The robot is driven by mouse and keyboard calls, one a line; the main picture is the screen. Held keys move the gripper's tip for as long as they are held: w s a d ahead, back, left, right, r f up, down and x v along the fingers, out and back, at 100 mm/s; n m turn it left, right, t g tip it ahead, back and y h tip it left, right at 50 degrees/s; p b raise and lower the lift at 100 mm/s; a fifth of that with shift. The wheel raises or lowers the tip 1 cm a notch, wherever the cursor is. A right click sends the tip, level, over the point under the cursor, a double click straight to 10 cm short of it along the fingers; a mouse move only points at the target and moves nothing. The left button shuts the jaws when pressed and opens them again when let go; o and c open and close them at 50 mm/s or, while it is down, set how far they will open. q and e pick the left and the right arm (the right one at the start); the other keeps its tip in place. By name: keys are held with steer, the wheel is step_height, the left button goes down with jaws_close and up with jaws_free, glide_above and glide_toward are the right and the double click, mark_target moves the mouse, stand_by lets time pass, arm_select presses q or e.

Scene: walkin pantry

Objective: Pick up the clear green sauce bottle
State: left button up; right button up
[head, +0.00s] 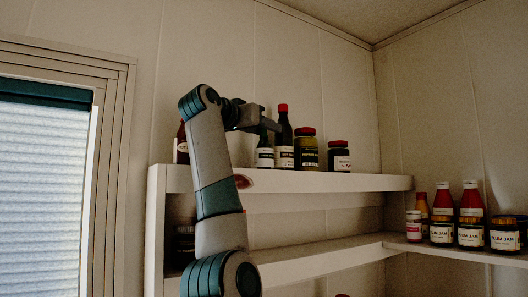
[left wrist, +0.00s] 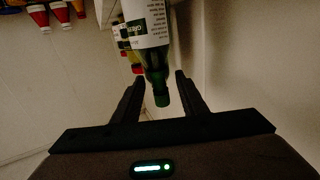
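The clear green sauce bottle (head: 264,156) stands on the top shelf, with a white label and its upper part partly behind my left gripper (head: 268,122). In the left wrist view the bottle (left wrist: 157,65) appears upside down, its green cap pointing toward the palm. My left gripper (left wrist: 160,92) is open there, with one finger on each side of the bottle's neck and cap. Gaps show between the fingers and the bottle. The bottle's base is out of the wrist view. My right gripper is not in view.
A dark bottle with a red cap (head: 284,142) stands close on the right of the green one, then a tall jar (head: 308,152) and a short jar (head: 340,157). A red bottle (head: 182,146) is at the left end. The side shelf (head: 450,253) holds several jars and bottles.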

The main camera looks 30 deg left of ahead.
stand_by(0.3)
arm_select(q)
jaws_close()
steer(key=shift+r, duration=0.2)
stand_by(0.4)
steer(key=shift+a+r+b, duration=0.1)
steer(key=shift+r+b, duration=0.45)
steer(key=shift+r, duration=1.2)
steer(key=s+d+r+b, duration=0.2)
steer(key=d+r, duration=0.5)
steer(key=d, duration=0.4)
steer(key=shift+s+d, duration=0.2)
steer(key=shift+s, duration=0.35)
steer(key=shift+r, duration=0.1)
